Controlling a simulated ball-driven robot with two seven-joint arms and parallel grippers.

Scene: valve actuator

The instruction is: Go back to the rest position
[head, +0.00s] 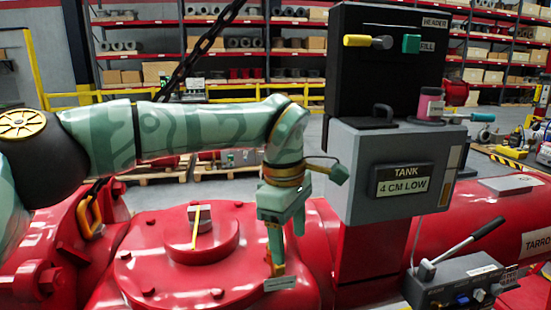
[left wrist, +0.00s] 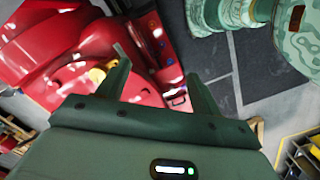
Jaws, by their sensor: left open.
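My left gripper (head: 288,248) hangs fingers-down above the right part of the round red cover (head: 150,268). It is open, with nothing seen between its fingers. In the left wrist view the two green fingers (left wrist: 155,62) stand apart, with red machinery beyond them. A square grey stem with a yellow pointer (head: 196,226) stands up on the cover, left of the gripper and apart from it. My right gripper is not in view.
A grey cabinet (head: 345,185) reading "TANK 4 CM LOW" stands close right of my left arm. Above it is a black panel (head: 350,75) with yellow and green handles. A pink-labelled jar (head: 430,104) sits on top. A lever box (head: 455,285) is at lower right.

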